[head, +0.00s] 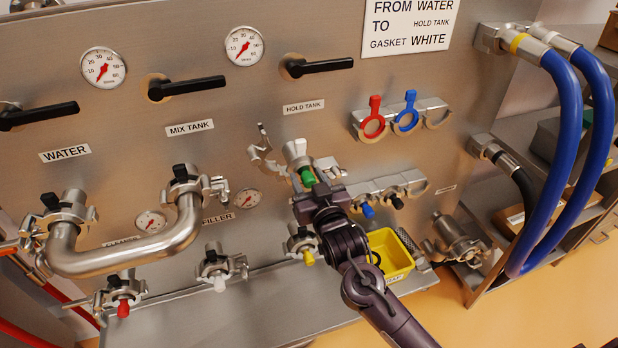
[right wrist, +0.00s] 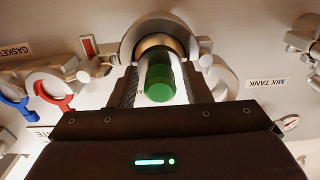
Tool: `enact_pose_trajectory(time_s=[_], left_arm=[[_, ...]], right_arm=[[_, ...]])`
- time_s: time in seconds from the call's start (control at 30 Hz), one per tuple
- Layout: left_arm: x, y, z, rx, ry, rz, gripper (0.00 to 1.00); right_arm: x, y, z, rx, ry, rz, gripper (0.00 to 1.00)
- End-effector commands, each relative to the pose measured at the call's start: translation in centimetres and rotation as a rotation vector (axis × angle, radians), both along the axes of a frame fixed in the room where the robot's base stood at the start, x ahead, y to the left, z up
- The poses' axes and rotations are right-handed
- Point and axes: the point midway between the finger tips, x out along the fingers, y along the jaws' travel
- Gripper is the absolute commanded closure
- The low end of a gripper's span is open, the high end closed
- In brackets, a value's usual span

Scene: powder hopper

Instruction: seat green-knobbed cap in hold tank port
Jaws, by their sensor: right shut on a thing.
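The green-knobbed cap (head: 307,176) is between the fingers of my right gripper (head: 313,185), which is shut on it. In the right wrist view its green knob (right wrist: 160,84) faces the camera, with a finger on each side. The hold tank port (head: 295,149) is directly beyond the cap, below the HOLD TANK label. In the right wrist view the port's metal ring (right wrist: 160,28) surrounds the cap's far end; I cannot tell whether they touch. An open clamp (head: 263,152) hangs left of the port. My left gripper is not in view.
A bent pipe (head: 130,255) joins the WATER and MIX TANK ports. Capped ports with red (head: 123,308), white (head: 219,283) and yellow (head: 308,257) knobs sit lower. A yellow bin (head: 392,255) is right of my arm. Gaskets (head: 373,126) hang upper right; blue hoses (head: 575,150) loop at far right.

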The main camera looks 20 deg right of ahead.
Motion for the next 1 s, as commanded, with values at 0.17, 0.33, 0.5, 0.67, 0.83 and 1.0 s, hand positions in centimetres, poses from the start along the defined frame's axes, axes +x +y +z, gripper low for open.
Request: enact_pose_trajectory(time_s=[0.17, 0.33, 0.5, 0.67, 0.83, 1.0], left_arm=[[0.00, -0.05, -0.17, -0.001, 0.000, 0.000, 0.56], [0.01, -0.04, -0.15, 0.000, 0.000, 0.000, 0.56], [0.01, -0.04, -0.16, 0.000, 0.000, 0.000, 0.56], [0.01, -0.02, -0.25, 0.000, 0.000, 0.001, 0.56], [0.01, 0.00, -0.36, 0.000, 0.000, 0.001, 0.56], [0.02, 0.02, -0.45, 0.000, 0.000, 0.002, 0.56]], right_arm=[[0.01, -0.01, -0.18, 0.001, -0.003, 0.000, 0.84], [0.01, -0.01, -0.16, 0.001, -0.003, 0.000, 0.84], [0.00, -0.01, -0.20, 0.000, -0.003, 0.000, 0.84], [0.00, -0.01, -0.42, 0.001, -0.003, 0.000, 0.84], [0.00, -0.01, -0.77, 0.001, -0.003, 0.000, 0.84], [0.00, -0.02, -1.06, 0.000, -0.003, 0.000, 0.84]])
